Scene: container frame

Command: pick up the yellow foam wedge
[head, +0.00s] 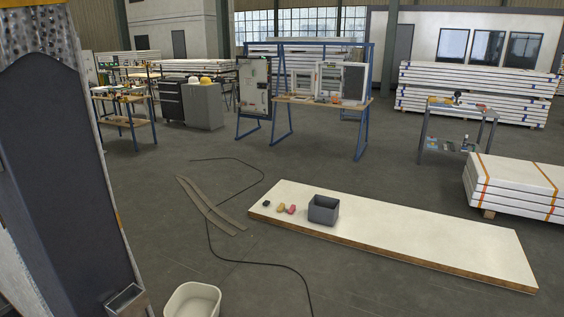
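A small yellow piece (281,208), which looks like the yellow foam wedge, lies on the long white board (420,240) near its left end. It is too small and far to make out its exact shape. A pinkish-red piece (292,209) lies close at its right, and I cannot tell if the two touch. A small black piece (266,203) lies to its left. An open grey box (323,209) stands on the board to the right of these pieces. Neither of my grippers shows in the head view.
A dark panel (60,170) fills the left edge. A pale bin (192,301) stands at the bottom. A black cable (262,262) and flat strips (210,207) lie on the floor left of the board. Stacked white panels (515,190) stand right. Floor between is mostly clear.

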